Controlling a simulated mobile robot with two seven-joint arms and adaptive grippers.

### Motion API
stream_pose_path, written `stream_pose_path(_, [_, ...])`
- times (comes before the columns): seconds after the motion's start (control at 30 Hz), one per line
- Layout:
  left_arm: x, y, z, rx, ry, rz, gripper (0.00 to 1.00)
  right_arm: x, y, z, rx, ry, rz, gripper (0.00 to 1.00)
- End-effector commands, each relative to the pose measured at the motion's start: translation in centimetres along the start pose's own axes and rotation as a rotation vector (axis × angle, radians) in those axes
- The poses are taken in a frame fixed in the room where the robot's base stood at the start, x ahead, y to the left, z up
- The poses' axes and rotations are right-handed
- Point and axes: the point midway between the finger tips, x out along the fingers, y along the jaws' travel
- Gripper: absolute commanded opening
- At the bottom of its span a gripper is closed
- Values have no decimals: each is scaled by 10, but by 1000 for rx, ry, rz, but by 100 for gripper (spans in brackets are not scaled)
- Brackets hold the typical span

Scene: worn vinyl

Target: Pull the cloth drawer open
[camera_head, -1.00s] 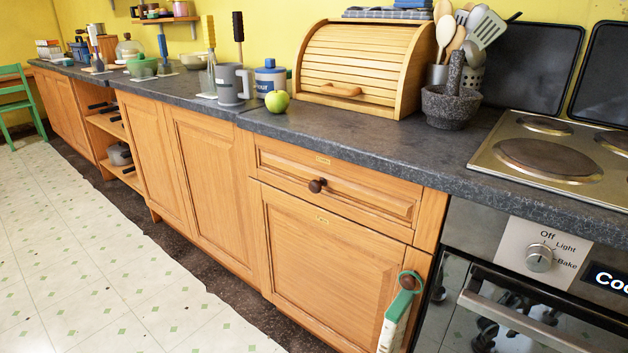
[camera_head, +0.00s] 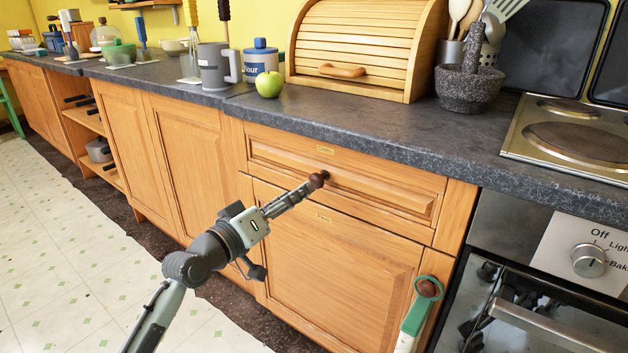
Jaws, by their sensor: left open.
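The drawer (camera_head: 392,200) is the wooden front under the worktop, with a small label above its dark round knob (camera_head: 318,180). Its front sits flush with the cabinet, so it looks shut. My left gripper (camera_head: 307,187) reaches up from the lower left, with its fingertips at the knob. The gripper is open; I cannot tell whether the fingers touch the knob or stand around it. My right gripper is not in view.
An oven (camera_head: 535,310) stands at the right. The worktop above holds an apple (camera_head: 269,84), a bread bin (camera_head: 362,45) and a mortar (camera_head: 468,88).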

Motion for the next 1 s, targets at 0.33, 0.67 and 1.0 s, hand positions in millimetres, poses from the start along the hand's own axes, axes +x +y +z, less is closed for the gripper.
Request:
stream_pose_path(0.33, [48, 3, -3, -5, 5, 7, 53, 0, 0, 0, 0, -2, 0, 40])
stream_pose_path(0.67, [77, 2, -2, -3, 3, 5, 53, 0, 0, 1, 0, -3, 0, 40])
stream_pose_path(1.0, [77, 2, -2, -3, 3, 5, 39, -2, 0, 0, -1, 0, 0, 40])
